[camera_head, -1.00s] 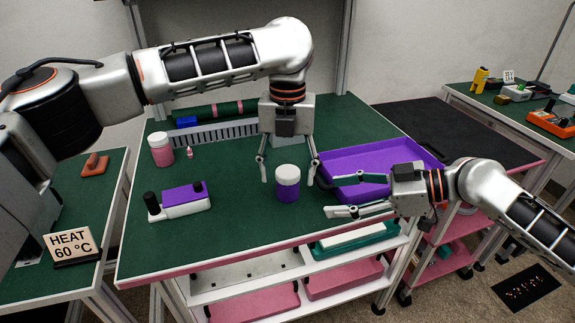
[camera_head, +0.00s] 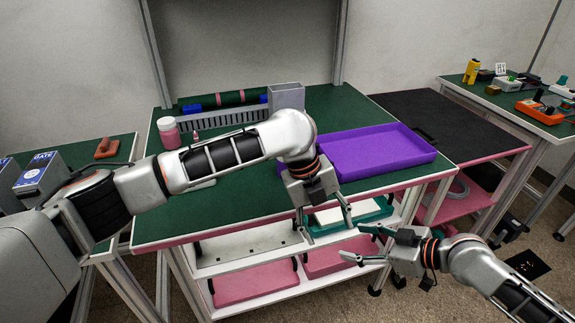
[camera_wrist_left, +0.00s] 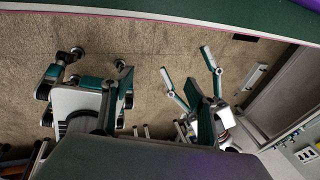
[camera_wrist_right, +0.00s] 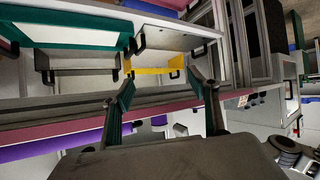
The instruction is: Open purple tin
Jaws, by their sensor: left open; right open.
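The purple tin does not show in the head view now. A second earlier it stood on the green bench as a purple jar with a white lid; my left arm now covers that part of the bench. My left gripper (camera_head: 325,222) is open, at the front edge of the bench, with nothing seen between its fingers. My right gripper (camera_head: 356,243) is open and empty, in front of the bench and lower right of the left one. The right wrist view shows its spread fingers (camera_wrist_right: 168,95) facing the shelves. The tin is not recognisable in either wrist view.
A purple tray (camera_head: 405,158) lies on the bench's right side. A white-lidded pink jar (camera_head: 168,133) and a grey box (camera_head: 286,96) stand toward the back. Shelves with pink bins (camera_head: 255,282) are below. A dark-topped table (camera_head: 450,125) stands to the right.

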